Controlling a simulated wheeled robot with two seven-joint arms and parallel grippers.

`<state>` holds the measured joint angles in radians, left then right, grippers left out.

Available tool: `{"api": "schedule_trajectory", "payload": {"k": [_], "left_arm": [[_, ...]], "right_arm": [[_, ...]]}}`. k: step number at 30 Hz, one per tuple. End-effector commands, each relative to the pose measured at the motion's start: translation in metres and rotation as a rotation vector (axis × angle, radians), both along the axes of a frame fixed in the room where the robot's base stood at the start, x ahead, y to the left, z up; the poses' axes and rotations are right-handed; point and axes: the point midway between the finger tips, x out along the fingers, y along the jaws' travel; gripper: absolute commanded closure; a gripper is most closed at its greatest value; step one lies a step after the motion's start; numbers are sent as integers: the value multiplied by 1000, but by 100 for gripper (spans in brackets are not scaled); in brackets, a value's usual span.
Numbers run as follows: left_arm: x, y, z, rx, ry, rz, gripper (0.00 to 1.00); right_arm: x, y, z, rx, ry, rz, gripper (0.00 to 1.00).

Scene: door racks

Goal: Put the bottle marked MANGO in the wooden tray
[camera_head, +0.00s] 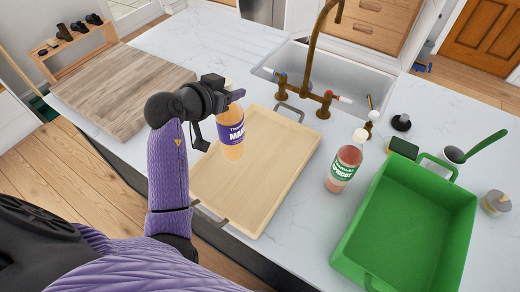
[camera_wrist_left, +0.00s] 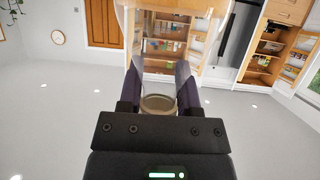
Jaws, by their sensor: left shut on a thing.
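The bottle marked MANGO (camera_head: 231,138) has orange contents, a purple label and a pale cap. My left gripper (camera_head: 232,97) is shut on it near its top. The bottle is upright over the wooden tray (camera_head: 267,190); whether its base touches the tray floor I cannot tell. The light wooden tray has two dark handles and otherwise looks empty. My right gripper is not in view.
A second bottle with a green label (camera_head: 344,167) stands between the tray and a green bin (camera_head: 405,230). A sink (camera_head: 345,88) with a brown tap (camera_head: 312,60) lies behind. A wooden board (camera_head: 125,88) is at the left. A ladle-like green utensil (camera_head: 484,145) is at the right.

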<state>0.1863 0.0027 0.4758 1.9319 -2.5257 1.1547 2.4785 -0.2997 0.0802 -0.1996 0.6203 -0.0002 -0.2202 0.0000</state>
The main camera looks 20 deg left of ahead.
Motion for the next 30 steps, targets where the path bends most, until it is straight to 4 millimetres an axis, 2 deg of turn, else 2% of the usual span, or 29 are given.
{"api": "schedule_trajectory", "payload": {"k": [5, 12, 17, 21, 23, 30], "left_arm": [[-5, 8, -10, -1, 0, 34, 100], [-5, 8, -58, 0, 2, 35, 100], [-5, 8, -75, 0, 1, 35, 100], [-5, 8, -100, 1, 2, 34, 100], [-5, 8, -104, 0, 0, 35, 100], [-4, 8, -102, 0, -2, 35, 100]], "right_arm": [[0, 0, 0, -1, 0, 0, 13], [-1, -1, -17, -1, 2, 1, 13], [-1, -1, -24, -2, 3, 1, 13], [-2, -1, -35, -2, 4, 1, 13], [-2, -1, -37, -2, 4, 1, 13], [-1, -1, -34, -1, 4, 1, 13]]}}
